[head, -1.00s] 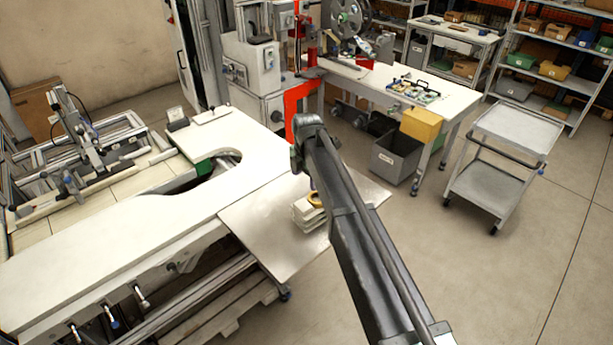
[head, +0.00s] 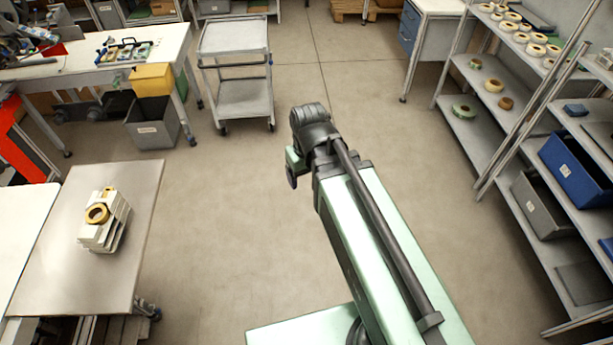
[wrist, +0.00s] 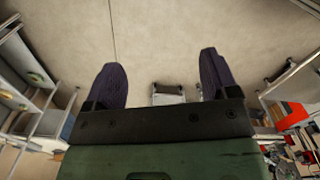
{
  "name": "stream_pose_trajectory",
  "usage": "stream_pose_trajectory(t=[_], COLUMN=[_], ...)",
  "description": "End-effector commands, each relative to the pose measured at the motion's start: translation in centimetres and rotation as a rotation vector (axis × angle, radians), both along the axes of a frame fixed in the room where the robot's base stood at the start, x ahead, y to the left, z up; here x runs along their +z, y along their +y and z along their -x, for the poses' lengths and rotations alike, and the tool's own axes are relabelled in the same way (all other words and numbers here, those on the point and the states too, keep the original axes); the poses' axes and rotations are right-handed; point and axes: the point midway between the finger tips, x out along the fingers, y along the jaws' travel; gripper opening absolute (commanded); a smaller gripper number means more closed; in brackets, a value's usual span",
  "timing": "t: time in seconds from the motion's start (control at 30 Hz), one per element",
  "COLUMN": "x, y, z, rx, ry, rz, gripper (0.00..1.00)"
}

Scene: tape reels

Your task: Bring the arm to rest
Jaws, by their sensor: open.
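My gripper (wrist: 158,88) shows in the wrist view with its two dark fingers wide apart and nothing between them. The view past the fingers is bare floor and, farther off, furniture. In the head view my arm reaches up through the middle over open floor, clear of tables and shelves; the fingers cannot be made out there.
Shelves (head: 470,130) with several tape reels stand at the right, with a blue bin (head: 575,170) and a grey bin (head: 541,205). A grey cart (head: 236,95) and a workbench (head: 150,45) stand at the back. The floor (head: 330,85) around my arm is clear.

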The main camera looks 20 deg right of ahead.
Motion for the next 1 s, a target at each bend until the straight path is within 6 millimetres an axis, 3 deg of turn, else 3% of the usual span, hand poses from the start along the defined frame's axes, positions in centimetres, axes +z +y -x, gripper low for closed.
stream_pose_trajectory(t=[0.03, 0.1, 0.37, 0.47, 0.6, 0.7, 1.0], x=[0.0, 0.0, -0.3, -2.9, -9.2, -11.9, -11.9], y=[-1.4, -2.2, -2.2, -2.2, -2.2, -2.2, -2.2], z=[1.7, 2.3, 2.0, 2.0, 2.0, 2.0, 2.0], rx=[-0.095, -0.17, -0.182, -0.18, -0.179, -0.178, -0.178], ry=[0.0, 0.0, 0.0, 0.0, 0.0, 0.0, 0.0], rz=[0.0, 0.0, 0.0, 0.0, 0.0, 0.0, 0.0], gripper=[0.8, 0.8, 0.8, 0.8, 0.8, 0.8, 0.8])
